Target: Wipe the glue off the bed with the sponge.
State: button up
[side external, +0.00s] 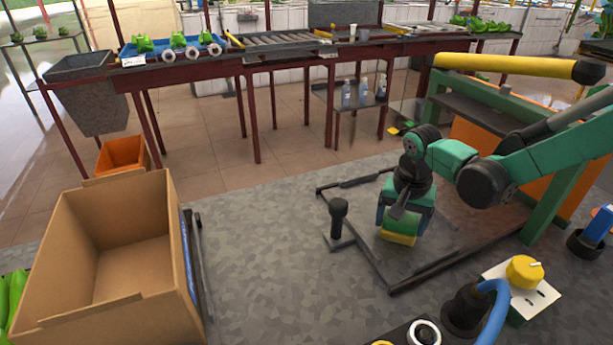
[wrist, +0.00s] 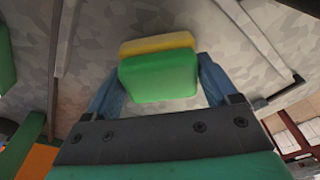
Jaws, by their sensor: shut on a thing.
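My gripper (side external: 404,218) is shut on the sponge (side external: 398,239), with its blue fingers on either side. In the wrist view the sponge (wrist: 158,76) has a green body and a yellow layer on its far side. In the side view its yellow part faces down, low over the bed (side external: 440,262), a flat grey area with a dark rail frame. I cannot tell whether the sponge touches the bed. I cannot clearly make out the glue; some may be hidden under the sponge and gripper.
A dark upright post (side external: 338,216) stands at the frame's left side. An open cardboard box (side external: 120,250) stands at the left. A green and orange bench stands at the right. A white control box with a yellow knob (side external: 523,272) is at the front right. Grey surface between box and frame is clear.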

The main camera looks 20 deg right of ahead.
aim_at(393, 222)
jog(key=shift+a+r, duration=0.1)
jog(key=shift+a, duration=0.8)
jog(key=shift+r, duration=3.95)
jog(key=shift+s, duration=0.1)
